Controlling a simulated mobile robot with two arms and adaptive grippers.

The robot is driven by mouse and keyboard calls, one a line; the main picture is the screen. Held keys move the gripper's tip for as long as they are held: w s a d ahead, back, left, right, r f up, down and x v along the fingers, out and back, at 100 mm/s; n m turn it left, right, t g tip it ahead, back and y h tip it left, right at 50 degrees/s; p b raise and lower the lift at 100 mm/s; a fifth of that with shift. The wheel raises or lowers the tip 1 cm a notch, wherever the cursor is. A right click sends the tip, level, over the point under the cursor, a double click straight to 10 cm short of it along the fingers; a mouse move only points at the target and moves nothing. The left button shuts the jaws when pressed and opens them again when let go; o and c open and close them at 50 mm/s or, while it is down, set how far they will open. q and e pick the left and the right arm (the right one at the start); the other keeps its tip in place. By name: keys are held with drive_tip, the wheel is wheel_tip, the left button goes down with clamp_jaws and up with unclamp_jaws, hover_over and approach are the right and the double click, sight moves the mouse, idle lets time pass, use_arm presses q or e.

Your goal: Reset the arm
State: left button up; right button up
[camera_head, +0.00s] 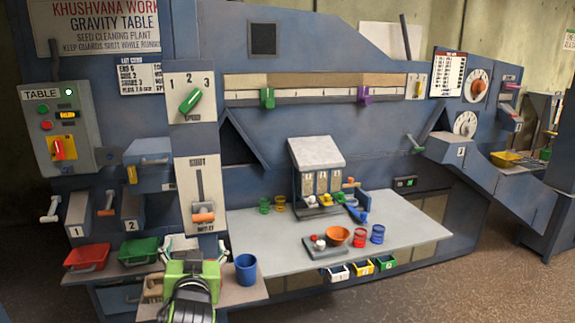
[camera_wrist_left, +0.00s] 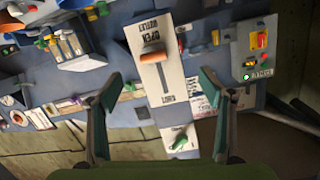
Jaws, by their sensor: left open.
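My left gripper (camera_head: 194,245) is in the lower left of the head view, below the gate lever panel and just left of a blue cup (camera_head: 246,269). In the left wrist view my left gripper (camera_wrist_left: 158,78) has its two fingers spread wide with nothing between them. Beyond the fingertips is the white lever panel (camera_wrist_left: 167,82) with an orange-handled lever (camera_wrist_left: 150,57), seen upside down and apart from the fingers. In the head view the same orange handle (camera_head: 203,217) sits low in its slot, above my gripper. My right gripper is in neither view.
A red tray (camera_head: 87,257) and a green tray (camera_head: 138,251) stand left of my gripper. A grey table (camera_head: 270,240) to the right holds a tray with an orange bowl (camera_head: 336,236), red and blue cups and a small sorter (camera_head: 316,155). The table's front left is clear.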

use_arm(q)
drive_tip(key=s+a+f+m+g+h, duration=0.15)
drive_tip(key=s+f+g, duration=0.45)
drive_tip(key=s+f, duration=1.35)
drive_tip(key=s+d+f+m+g+h, duration=0.1)
drive_tip(key=s+f+g+h, duration=0.3)
drive_tip(key=s, duration=0.6)
drive_tip(key=s+d+f+g+y, duration=0.1)
drive_tip(key=s+f+g, duration=0.1)
drive_tip(key=s+f, duration=0.6)
drive_tip(key=s+f+g, duration=0.1)
drive_tip(key=s+f, duration=0.1)
drive_tip(key=f, duration=1)
drive_tip(key=s+f, duration=0.2)
drive_tip(key=f, duration=1)
drive_tip(key=s+a+f+g, duration=0.1)
drive_tip(key=s+a+f, duration=0.1)
drive_tip(key=s+f, duration=1.4)
drive_tip(key=shift+s+a+f+m, duration=0.15)
drive_tip(key=shift+s+a+m, duration=0.2)
drive_tip(key=shift+s, duration=0.15)
